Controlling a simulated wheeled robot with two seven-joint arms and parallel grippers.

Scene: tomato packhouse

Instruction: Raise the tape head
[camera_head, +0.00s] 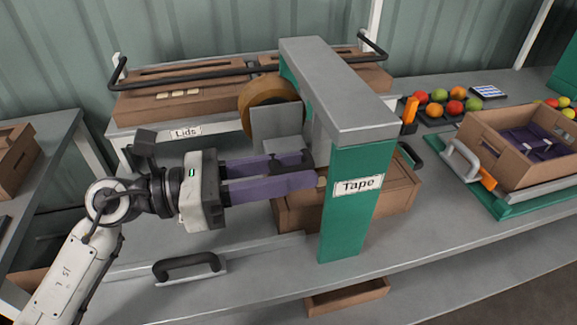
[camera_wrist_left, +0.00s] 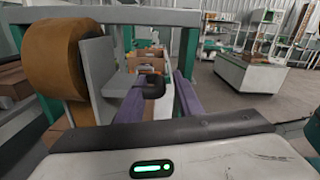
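The tape station is a green and grey arch (camera_head: 338,92) labelled "Tape". Under it is the tape head, a grey block (camera_head: 275,125) with a brown tape roll (camera_head: 268,92); the block (camera_wrist_left: 97,75) and roll (camera_wrist_left: 52,60) also show in the wrist view. A closed brown carton (camera_head: 400,198) sits beneath. My left gripper (camera_head: 312,170) reaches in from the left with its purple fingers under the arch, beside the block. In the wrist view the fingers (camera_wrist_left: 158,88) stand apart, with a dark handle (camera_wrist_left: 152,84) between them. Contact with it cannot be told. My right gripper is not in view.
An open crate (camera_head: 515,160) on a green stand and loose tomatoes (camera_head: 440,98) are at the right.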

